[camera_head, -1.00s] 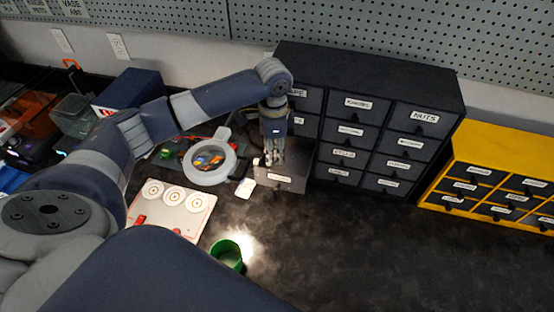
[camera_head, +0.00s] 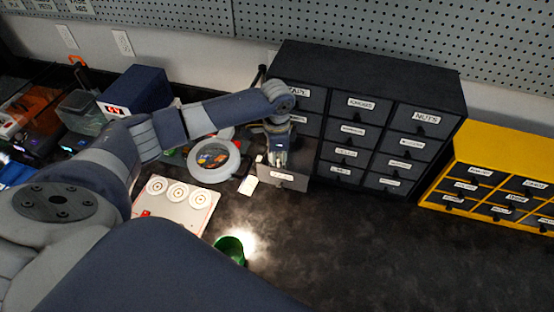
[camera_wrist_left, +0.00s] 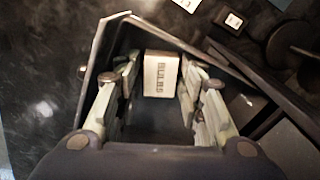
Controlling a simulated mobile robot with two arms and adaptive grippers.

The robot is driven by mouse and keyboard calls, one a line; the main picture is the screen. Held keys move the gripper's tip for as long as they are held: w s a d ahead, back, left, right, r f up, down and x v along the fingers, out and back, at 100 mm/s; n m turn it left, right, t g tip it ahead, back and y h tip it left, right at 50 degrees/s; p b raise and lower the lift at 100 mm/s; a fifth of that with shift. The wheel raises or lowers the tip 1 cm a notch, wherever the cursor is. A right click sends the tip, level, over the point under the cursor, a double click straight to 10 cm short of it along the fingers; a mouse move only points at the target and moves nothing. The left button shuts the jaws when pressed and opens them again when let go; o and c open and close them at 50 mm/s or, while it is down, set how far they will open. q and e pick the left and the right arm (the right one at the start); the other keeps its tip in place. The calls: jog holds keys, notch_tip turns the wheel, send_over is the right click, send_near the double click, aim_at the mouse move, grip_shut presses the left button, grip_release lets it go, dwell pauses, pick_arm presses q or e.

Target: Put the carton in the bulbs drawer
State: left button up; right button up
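The bulbs drawer (camera_head: 297,183) is pulled out at the bottom left of the dark cabinet (camera_head: 370,65). My left gripper (camera_head: 279,164) points down over and into it. In the left wrist view, the carton (camera_wrist_left: 161,75), a small pale box printed "BULBS", lies inside the dark drawer (camera_wrist_left: 97,72). The fingers of my left gripper (camera_wrist_left: 158,98) are spread on both sides of the carton, with gaps visible between them and it. In the head view the gripper and drawer front hide the carton. My right gripper is not in view.
A yellow drawer cabinet (camera_head: 497,155) stands at the right. A ring magnifier (camera_head: 214,161), a white panel with round dials (camera_head: 172,205) and a green cup (camera_head: 229,250) are left of the drawer. The dark tabletop in front is clear.

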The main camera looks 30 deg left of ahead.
pick_arm(q)
notch_tip(320, 180, up, 12)
jog(key=b, duration=0.3)
jog(key=shift+r, duration=0.2)
jog(key=shift+f, duration=0.15)
dwell(0.5)
